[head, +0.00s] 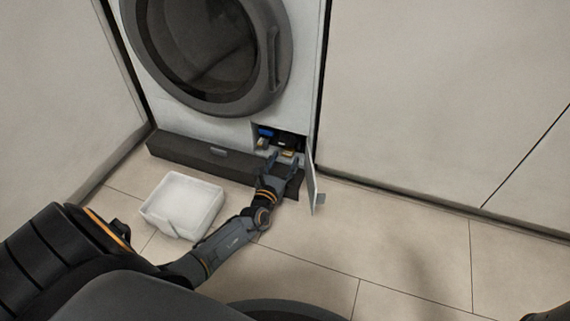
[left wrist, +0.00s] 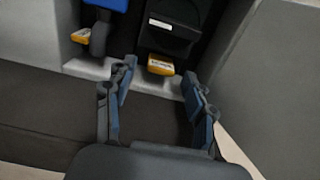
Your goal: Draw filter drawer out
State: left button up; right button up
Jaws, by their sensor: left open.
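The washing machine (head: 215,125) has a small compartment (head: 262,142) open at its lower right front. Inside, a black block with a yellow-orange label, which looks like the filter drawer (left wrist: 172,32), sits in the opening. Left of it in the left wrist view are a blue part (left wrist: 106,4) and a grey piece with its own orange label (left wrist: 81,36). My left gripper (head: 283,164) is at the compartment's mouth. In the left wrist view its open fingers (left wrist: 157,74) stand on either side of the label's line, short of the black block, with nothing between them.
The compartment's flap (head: 313,180) hangs open to the right, close to my left gripper. A dark plinth (head: 195,152) runs below the machine. A white tray (head: 166,222) lies on the tiled floor to the left. Floor at the right is free.

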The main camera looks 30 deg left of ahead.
pick_arm(q)
jog(key=shift+w+a, duration=0.1)
jog(key=shift+w, duration=0.4)
grip_shut()
jog(key=shift+s, duration=0.1)
